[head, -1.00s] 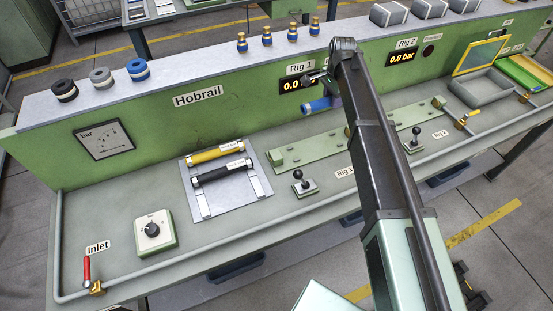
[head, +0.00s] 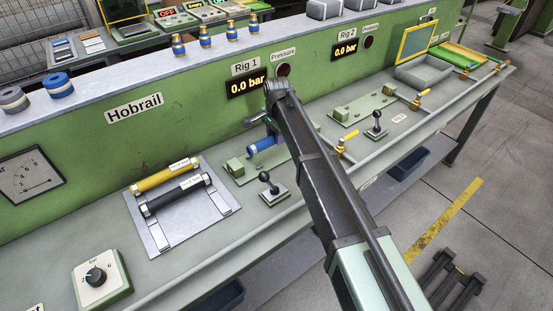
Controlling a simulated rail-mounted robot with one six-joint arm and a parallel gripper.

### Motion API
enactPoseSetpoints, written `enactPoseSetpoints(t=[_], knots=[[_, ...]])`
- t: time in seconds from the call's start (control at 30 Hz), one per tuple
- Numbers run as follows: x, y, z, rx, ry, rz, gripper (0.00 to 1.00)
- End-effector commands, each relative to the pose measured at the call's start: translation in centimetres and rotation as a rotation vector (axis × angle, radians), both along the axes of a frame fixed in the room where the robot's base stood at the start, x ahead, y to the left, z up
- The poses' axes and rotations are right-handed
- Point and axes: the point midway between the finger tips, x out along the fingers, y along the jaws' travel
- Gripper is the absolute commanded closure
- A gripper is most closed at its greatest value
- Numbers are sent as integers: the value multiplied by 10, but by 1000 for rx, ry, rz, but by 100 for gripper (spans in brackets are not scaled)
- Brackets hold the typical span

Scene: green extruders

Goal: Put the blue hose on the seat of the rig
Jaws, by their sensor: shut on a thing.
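The blue hose (head: 262,146) shows in the head view just left of the end of my arm, its light end facing left. My gripper (head: 271,128) is shut on it; the fingers are mostly hidden by my own arm. The hose is over the back part of the green Rig 1 plate (head: 246,174), which has a raised green block (head: 235,166) at its left end. My arm hides the plate's right part. I cannot tell whether the hose touches the seat.
A yellow hose (head: 165,176) and a black hose (head: 178,195) lie on a grey tray (head: 158,236) at left. A black-knobbed lever (head: 268,187) stands in front of Rig 1. The Rig 2 plate (head: 362,108) is bare, with a yellow-handled valve (head: 346,139) near it.

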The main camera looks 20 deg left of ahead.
Motion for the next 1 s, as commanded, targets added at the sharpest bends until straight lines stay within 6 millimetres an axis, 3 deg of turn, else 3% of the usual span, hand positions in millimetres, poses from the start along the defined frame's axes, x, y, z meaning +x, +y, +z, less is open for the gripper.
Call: enactPoseSetpoints(t=[0.13, 0.33, 0.7, 0.73, 0.9, 1.0], knots=[[0, 0, -6, 0, 0, 0, 88], [0, 0, -46, 0, 0, 0, 88], [0, 0, -45, 0, 0, 0, 88], [0, 0, -45, 0, 0, 0, 59], [0, 0, -44, 0, 0, 0, 35], [0, 0, -44, 0, 0, 0, 35]])
